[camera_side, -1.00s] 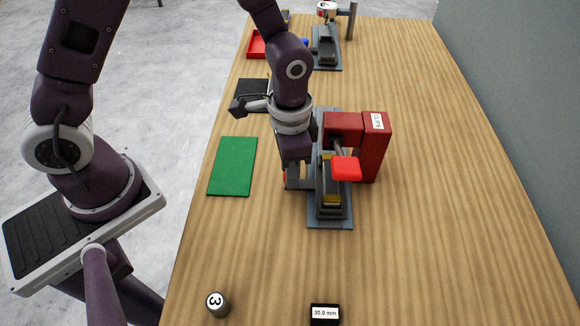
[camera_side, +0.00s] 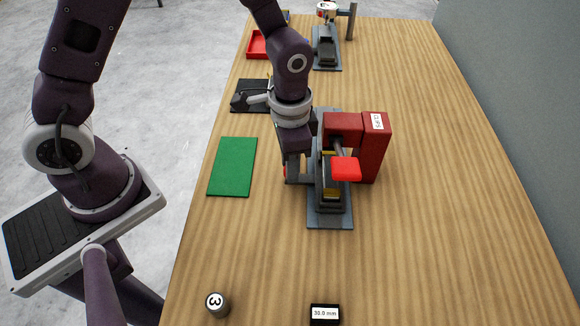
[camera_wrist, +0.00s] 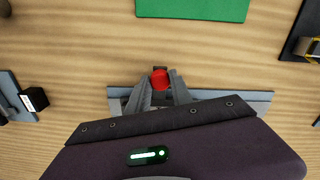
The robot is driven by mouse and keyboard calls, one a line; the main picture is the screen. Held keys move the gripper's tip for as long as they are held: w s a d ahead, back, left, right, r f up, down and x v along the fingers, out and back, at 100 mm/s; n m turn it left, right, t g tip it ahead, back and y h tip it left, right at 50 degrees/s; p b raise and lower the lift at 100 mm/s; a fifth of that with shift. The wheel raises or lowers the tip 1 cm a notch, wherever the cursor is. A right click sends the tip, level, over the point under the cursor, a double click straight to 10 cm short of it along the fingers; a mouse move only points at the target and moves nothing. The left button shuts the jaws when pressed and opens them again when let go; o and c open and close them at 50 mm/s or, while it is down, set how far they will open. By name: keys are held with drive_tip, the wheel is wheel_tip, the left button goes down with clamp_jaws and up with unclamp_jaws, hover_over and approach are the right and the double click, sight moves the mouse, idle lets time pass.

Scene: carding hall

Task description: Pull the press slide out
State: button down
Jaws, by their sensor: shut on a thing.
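The red press (camera_side: 372,150) stands on a grey base plate (camera_side: 330,222) in the middle of the table, with a red pad (camera_side: 345,168) on its lever. A dark slide with yellow strips (camera_side: 328,198) lies under it, partly hidden by the pad. My gripper (camera_side: 293,172) is down at the left side of the press. In the wrist view, my gripper (camera_wrist: 160,85) has its fingers on both sides of a red knob (camera_wrist: 160,78) at the edge of the grey base and is shut on it. The knob's link to the slide is hidden.
A green mat (camera_side: 232,166) lies left of the press, with a black tray (camera_side: 250,88) behind it. A second device (camera_side: 327,50) and a red tray (camera_side: 257,45) stand at the far end. A numbered cylinder (camera_side: 217,305) and a 30.0 mm block (camera_side: 324,313) are in front.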

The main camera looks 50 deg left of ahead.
drive_tip(key=w+a, duration=1.1)
drive_tip(key=shift+w+a, duration=0.2)
drive_tip(key=c, duration=1.4)
unclamp_jaws()
drive_tip(key=shift+w+a, duration=0.1)
drive_tip(key=shift+o, duration=1.3)
drive_tip(key=s+d+r+n+t, duration=0.1)
drive_tip(key=s+r+t, duration=0.1)
drive_tip(key=s+r, duration=0.65)
drive_tip(key=s+d+r+n+t, duration=0.15)
drive_tip(key=s+r, duration=0.25)
drive_tip(key=r, duration=0.9)
drive_tip(key=s+r+n+t, duration=0.1)
drive_tip(key=s+n+t, duration=0.1)
drive_tip(key=s, duration=1.2)
drive_tip(key=shift+s+d+r+n, duration=0.2)
drive_tip(key=shift+r+n, duration=0.05)
drive_tip(key=shift+n, duration=0.5)
